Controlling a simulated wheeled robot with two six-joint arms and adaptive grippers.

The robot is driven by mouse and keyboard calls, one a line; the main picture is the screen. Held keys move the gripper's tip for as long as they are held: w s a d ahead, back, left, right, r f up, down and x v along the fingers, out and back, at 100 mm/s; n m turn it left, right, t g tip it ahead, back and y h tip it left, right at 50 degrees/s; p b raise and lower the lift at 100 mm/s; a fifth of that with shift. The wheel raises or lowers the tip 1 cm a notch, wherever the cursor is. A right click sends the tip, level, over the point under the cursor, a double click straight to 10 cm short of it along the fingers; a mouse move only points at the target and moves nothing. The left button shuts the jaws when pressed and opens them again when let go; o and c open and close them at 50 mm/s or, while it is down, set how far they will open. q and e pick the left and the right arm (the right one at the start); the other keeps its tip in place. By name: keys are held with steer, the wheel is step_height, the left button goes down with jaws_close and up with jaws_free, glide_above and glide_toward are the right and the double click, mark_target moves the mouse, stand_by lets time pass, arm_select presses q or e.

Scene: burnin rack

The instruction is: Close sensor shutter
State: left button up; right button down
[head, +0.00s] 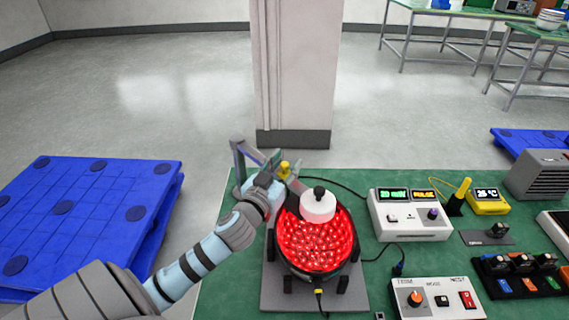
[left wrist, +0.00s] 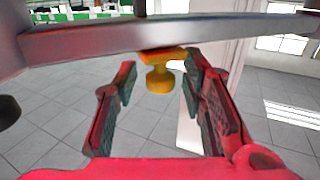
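A yellow knob (head: 285,169) sits by a grey bar at the back left of a round black-rimmed bowl (head: 354,236) glowing red inside. In the left wrist view the yellow knob (left wrist: 159,76) sticks out from a grey metal bar (left wrist: 200,35). My left gripper (head: 275,165) is at the knob in the head view. In the left wrist view my left gripper (left wrist: 158,88) has its fingers spread, with the knob framed between the tips and a gap on each side. Whether the knob lies within finger reach is unclear. My right gripper is not in view.
A white cylinder with a black knob (head: 318,206) is over the bowl. A white display box (head: 410,215), a control box with an orange dial (head: 437,298) and a grey heater-like box (head: 540,175) are on the green table (head: 225,265). A pillar (head: 292,70) stands behind.

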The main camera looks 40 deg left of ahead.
mark_target(301, 187)
arm_select(q)
steer(key=shift+s, duration=0.1)
jaws_close()
steer(key=d, duration=0.1)
steer(key=d+p, duration=0.1)
steer(key=d, duration=0.3)
steer(key=shift+s+d+p, duration=0.25)
steer(key=shift+s+p, duration=0.1)
steer(key=shift+s, duration=0.05)
steer(key=shift+a+f, duration=0.15)
steer(key=shift+c, duration=1.7)
jaws_free()
steer(key=o, duration=0.3)
steer(key=shift+d, duration=0.2)
steer(key=shift+o, duration=0.2)
steer(key=shift+d, duration=0.1)
